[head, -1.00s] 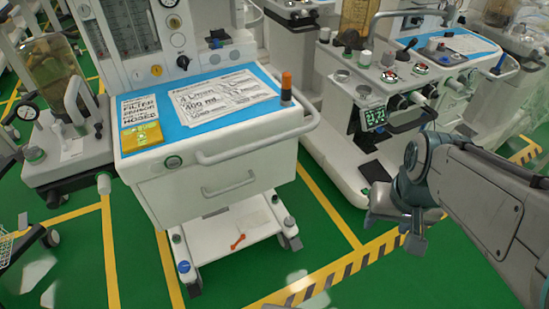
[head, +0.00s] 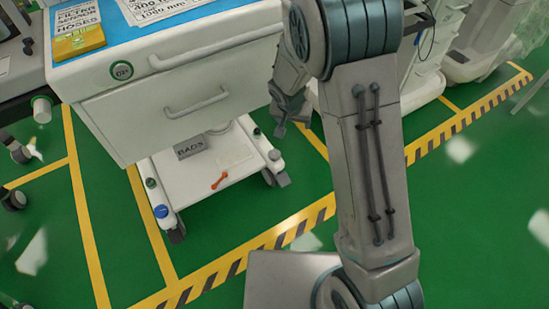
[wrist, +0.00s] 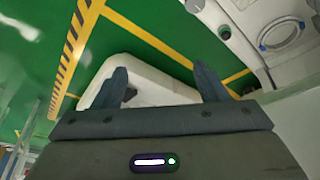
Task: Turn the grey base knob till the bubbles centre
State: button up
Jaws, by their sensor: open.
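A grey knob (head: 274,155) stands at the right front corner of the white cart base (head: 205,180). A blue-topped knob (head: 161,211) sits at the left front corner, and a dark, green-ringed knob (head: 151,183) behind it. I cannot make out any level bubbles. My gripper (head: 281,122) hangs above and just behind the grey knob in the picture, apart from it. In the wrist view my gripper (wrist: 164,84) is open and empty, with a pale base and green floor beyond its fingers.
Green floor with a striped yellow-black line (head: 240,262) lies open in front.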

jog(key=b, duration=0.4)
send_near(274, 154)
jog(key=shift+t+y, duration=0.3)
jog(key=b+x, duration=0.1)
jog(key=x, duration=0.2)
jog(key=b+x, duration=0.2)
jog(key=x, duration=0.1)
jog(key=b+x, duration=0.1)
jog(key=x, duration=0.2)
jog(key=shift+s+d, duration=0.2)
jog(key=shift+d, duration=0.15)
jog(key=shift+c, duration=0.3)
jog(key=c, duration=0.9)
